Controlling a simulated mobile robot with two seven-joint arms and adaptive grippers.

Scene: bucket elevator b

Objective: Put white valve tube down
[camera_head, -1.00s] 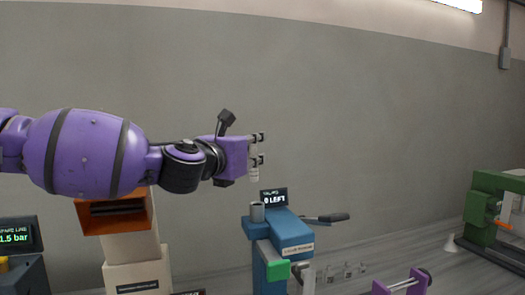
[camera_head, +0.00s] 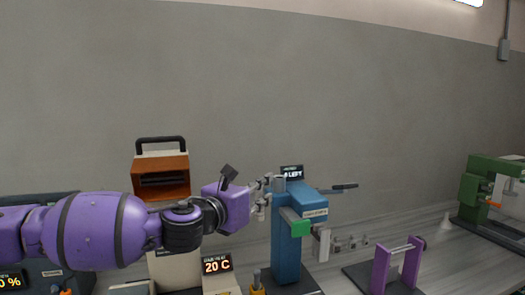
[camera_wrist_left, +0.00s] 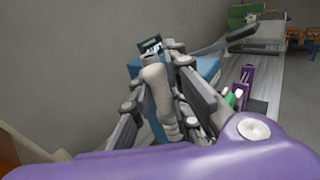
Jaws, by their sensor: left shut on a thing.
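My left gripper (camera_head: 264,196) is shut on the white valve tube (camera_wrist_left: 155,88), which stands roughly upright between the fingers in the left wrist view. In the head view only a small pale part of the tube shows at the fingers. The gripper is just left of the top of a blue machine (camera_head: 287,255), close to its grey cylinder (camera_head: 280,185). Whether the tube touches the machine cannot be told. My right gripper is not in view.
The blue machine has a small display (camera_head: 292,171), a black-handled lever (camera_head: 344,187) and a green block (camera_head: 301,228). A purple stand (camera_head: 380,268) and a green machine (camera_head: 475,200) are to the right. An orange-fronted box (camera_head: 160,180) stands behind my left arm.

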